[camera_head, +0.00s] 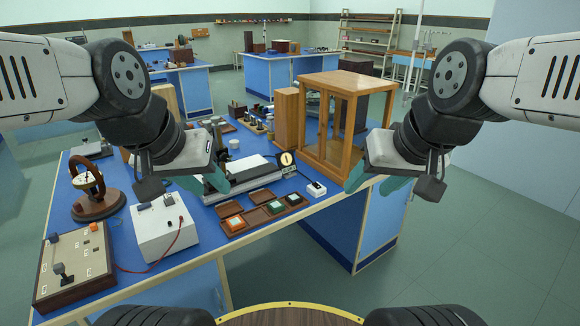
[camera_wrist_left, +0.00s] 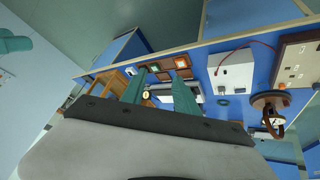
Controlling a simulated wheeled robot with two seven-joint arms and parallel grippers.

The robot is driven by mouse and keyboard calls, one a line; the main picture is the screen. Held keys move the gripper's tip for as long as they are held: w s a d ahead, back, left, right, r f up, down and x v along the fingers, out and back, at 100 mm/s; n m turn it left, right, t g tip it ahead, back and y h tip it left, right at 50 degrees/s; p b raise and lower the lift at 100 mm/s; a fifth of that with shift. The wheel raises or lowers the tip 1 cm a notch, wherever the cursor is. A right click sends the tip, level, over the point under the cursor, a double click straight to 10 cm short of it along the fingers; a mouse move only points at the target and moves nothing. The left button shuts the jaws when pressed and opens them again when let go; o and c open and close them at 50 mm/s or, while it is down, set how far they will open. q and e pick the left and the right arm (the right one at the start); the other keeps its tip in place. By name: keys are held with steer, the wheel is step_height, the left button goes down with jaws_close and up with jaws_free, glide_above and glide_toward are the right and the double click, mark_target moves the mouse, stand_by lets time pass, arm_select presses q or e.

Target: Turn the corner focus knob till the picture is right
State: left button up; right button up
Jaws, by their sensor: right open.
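I cannot pick out a corner focus knob or a picture for certain. A long grey-and-white instrument (camera_head: 243,178) lies on the blue bench, with a round pale dial (camera_head: 286,159) at its right end. A white box (camera_head: 163,228) with small fittings on top and a red lead stands left of it. My left gripper (camera_head: 203,185) hangs above the bench by the instrument, teal fingers apart and empty; the fingers also show in the left wrist view (camera_wrist_left: 163,92). My right gripper (camera_head: 375,182) is open and empty, in front of the wooden cabinet.
A glazed wooden cabinet (camera_head: 345,84) stands at the bench's right end. Wooden trays with coloured pieces (camera_head: 236,224) lie along the front edge. A wheel on a wooden stand (camera_head: 96,204) and a control panel (camera_head: 72,268) are at left. Floor at right is clear.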

mark_target(225, 158)
arm_select(q)
steer(key=shift+o, duration=0.2)
steer(key=o, duration=0.3)
steer(key=shift+w, duration=0.2)
steer(key=w+d+f+n+t, duration=0.1)
steer(key=w+t, duration=0.1)
steer(key=w, duration=0.8)
steer(key=w+d+f+n+t+y, duration=0.1)
steer(key=w+d+n+t, duration=0.1)
steer(key=w, duration=0.8)
steer(key=w+d+f+n+t, duration=0.1)
steer(key=w+t, duration=0.2)
steer(key=w, duration=0.7)
steer(key=w+a+f+n+t+y, duration=0.1)
steer(key=w+a+f+n+y, duration=0.2)
steer(key=w+f, duration=0.35)
steer(key=a+f+n+y, duration=0.1)
steer(key=a+f+y, duration=0.3)
steer(key=f+y, duration=0.45)
steer(key=shift+t, duration=0.3)
steer(key=x, duration=0.7)
steer(key=shift+w+a, duration=0.1)
steer(key=shift+a, duration=0.25)
